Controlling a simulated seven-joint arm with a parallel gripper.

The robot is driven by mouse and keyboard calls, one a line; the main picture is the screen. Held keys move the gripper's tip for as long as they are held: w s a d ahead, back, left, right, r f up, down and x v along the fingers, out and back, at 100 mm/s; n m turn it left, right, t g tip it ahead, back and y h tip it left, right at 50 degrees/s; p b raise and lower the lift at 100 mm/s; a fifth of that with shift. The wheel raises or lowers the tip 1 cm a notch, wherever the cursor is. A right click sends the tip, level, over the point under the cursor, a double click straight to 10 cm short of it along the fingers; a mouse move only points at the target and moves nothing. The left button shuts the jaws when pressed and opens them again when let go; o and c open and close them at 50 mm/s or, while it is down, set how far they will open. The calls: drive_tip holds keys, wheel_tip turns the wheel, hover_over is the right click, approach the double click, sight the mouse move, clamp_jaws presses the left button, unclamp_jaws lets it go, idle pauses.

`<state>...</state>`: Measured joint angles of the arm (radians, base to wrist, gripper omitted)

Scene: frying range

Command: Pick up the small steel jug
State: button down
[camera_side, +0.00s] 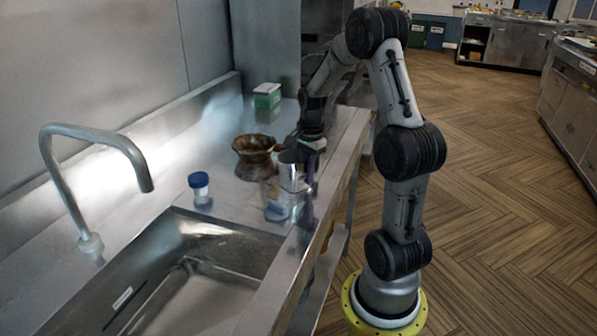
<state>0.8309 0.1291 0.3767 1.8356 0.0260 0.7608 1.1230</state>
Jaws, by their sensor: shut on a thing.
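The small steel jug (290,172) is a shiny metal cylinder near the front edge of the steel counter, right of the brown pot. My gripper (308,165) is at the jug's right side and shut on it. The arm partly hides the fingers and the far side of the jug. I cannot tell whether the jug's base touches the counter.
A brown flared pot (254,158) stands just left of the jug. A clear container (277,208) with a blue part is close in front. A blue-lidded jar (200,188), a green-and-white box (266,98) and the sink (185,262) with its tap (105,137) are further off.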

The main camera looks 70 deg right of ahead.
idle(0.4)
drive_tip(key=shift+r, duration=0.5)
wheel_tip(320, 180, up, 2)
drive_tip(key=shift+r, duration=0.2)
drive_tip(key=s+a+r, duration=0.9)
drive_tip(key=a, duration=0.1)
drive_tip(key=shift+s+a+r, duration=0.15)
drive_tip(key=shift+s+r, duration=0.1)
drive_tip(key=shift+r, duration=0.05)
